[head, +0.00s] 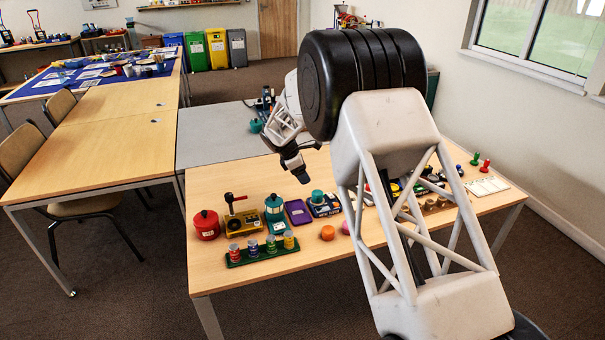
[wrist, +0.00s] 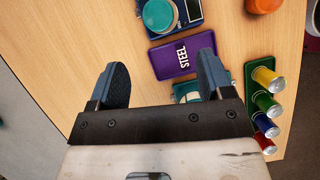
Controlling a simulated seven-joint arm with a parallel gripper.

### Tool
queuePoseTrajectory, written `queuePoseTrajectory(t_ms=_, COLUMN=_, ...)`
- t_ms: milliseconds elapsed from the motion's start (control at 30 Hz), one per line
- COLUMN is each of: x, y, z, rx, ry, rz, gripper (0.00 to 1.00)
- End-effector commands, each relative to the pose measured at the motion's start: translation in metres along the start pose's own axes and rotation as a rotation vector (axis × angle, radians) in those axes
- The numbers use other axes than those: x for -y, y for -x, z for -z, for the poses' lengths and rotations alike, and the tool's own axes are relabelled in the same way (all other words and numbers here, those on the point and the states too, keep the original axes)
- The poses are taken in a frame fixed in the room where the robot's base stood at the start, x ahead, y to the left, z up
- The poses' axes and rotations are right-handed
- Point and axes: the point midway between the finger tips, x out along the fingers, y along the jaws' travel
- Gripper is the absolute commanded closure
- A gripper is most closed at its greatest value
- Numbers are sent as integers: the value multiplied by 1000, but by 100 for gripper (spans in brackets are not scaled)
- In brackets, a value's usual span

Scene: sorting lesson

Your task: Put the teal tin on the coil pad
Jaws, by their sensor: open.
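My gripper (head: 298,172) is open and empty above the table. In the wrist view, its two fingers (wrist: 163,68) stand wide apart, over bare wood and the left part of a purple pad. A round teal tin (head: 317,197) with a pale band sits on a blue device at the back of the row; it also shows at the top of the wrist view (wrist: 160,14). A larger teal canister (head: 275,209) stands left of the purple pad; in the wrist view my gripper mostly hides it. I cannot make out which thing is the coil pad.
The purple pad (head: 298,212) reads STEEL in the wrist view (wrist: 166,62). A red pot (head: 206,225), a yellow device (head: 243,222) and a green rack of small cans (head: 234,264) stand nearby. An orange item (head: 327,233) lies right. My arm hides part of the table's right side.

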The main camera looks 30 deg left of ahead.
Motion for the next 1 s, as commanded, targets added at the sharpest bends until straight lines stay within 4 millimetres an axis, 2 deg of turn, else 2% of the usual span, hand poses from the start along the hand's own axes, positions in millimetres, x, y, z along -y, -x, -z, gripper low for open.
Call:
queuePoseTrajectory(t_ms=467, x=0, y=0, z=0, rx=0, ry=0, rz=0, gripper=27)
queuePoseTrajectory(t_ms=633, x=4, y=3, z=-9, rx=-4, ry=-17, rz=1, gripper=27)
queuePoseTrajectory(t_ms=767, x=13, y=10, z=-29, rx=-12, ry=-61, rz=4, gripper=27)
queuePoseTrajectory(t_ms=867, x=26, y=18, z=-51, rx=-24, ry=-113, rz=9, gripper=27)
queuePoseTrajectory(t_ms=1000, x=51, y=31, z=-91, rx=-43, ry=-207, rz=19, gripper=27)
